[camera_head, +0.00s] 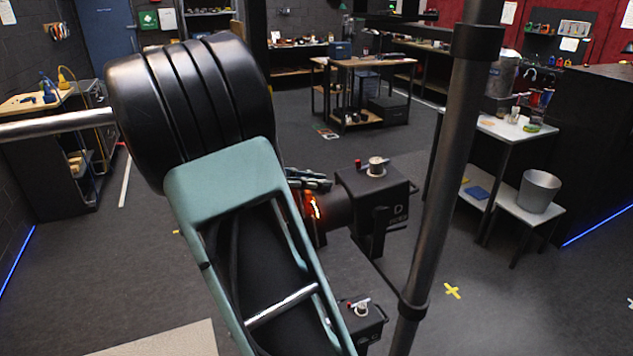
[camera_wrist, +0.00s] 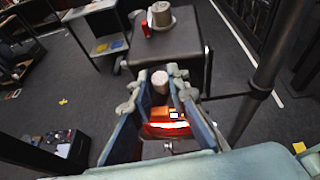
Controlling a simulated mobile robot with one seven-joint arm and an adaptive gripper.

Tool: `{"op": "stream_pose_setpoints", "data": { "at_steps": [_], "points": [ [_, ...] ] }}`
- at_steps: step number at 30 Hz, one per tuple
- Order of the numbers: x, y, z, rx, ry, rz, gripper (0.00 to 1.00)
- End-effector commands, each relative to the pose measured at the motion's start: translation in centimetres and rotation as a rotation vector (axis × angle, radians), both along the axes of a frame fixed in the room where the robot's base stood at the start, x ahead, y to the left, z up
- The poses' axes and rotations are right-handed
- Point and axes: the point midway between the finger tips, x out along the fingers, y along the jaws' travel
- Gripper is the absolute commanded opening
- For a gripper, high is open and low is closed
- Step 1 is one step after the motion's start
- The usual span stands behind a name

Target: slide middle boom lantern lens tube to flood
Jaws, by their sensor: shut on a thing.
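The lantern (camera_head: 376,205) is a dark box body on a stand, with a metal knob and a red piece on top. Its dark lens tube (camera_head: 338,208) points left and glows orange-red at the front. In the wrist view the lantern body (camera_wrist: 168,48) is ahead, with the glowing lens opening (camera_wrist: 168,128) below my fingers. My gripper (camera_wrist: 158,88) is shut on a pale-topped round peg (camera_wrist: 160,80) that stands up between the fingertips. In the head view my gripper (camera_head: 312,182) is at the lens tube, partly hidden by my arm.
A second lantern (camera_head: 362,318) sits lower down, partly behind my arm. A dark upright pole (camera_head: 437,190) stands close on the right. A white table (camera_head: 512,128) and a grey bucket (camera_head: 537,190) are farther right. Open floor lies between.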

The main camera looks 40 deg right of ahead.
Motion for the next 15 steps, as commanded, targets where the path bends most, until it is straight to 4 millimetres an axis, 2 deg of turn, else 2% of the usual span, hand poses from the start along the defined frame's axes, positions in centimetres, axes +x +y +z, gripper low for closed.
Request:
{"op": "stream_pose_setpoints", "data": {
  "at_steps": [5, 12, 15],
  "points": [
    [-0.2, -0.5, 0.2, -0.001, 0.000, -0.001, 0.00],
    [-1.1, -3.0, 0.7, -0.001, 0.000, -0.002, 0.00],
    [-1.2, -3.5, 0.7, -0.002, 0.000, -0.002, 0.00]
  ]
}}
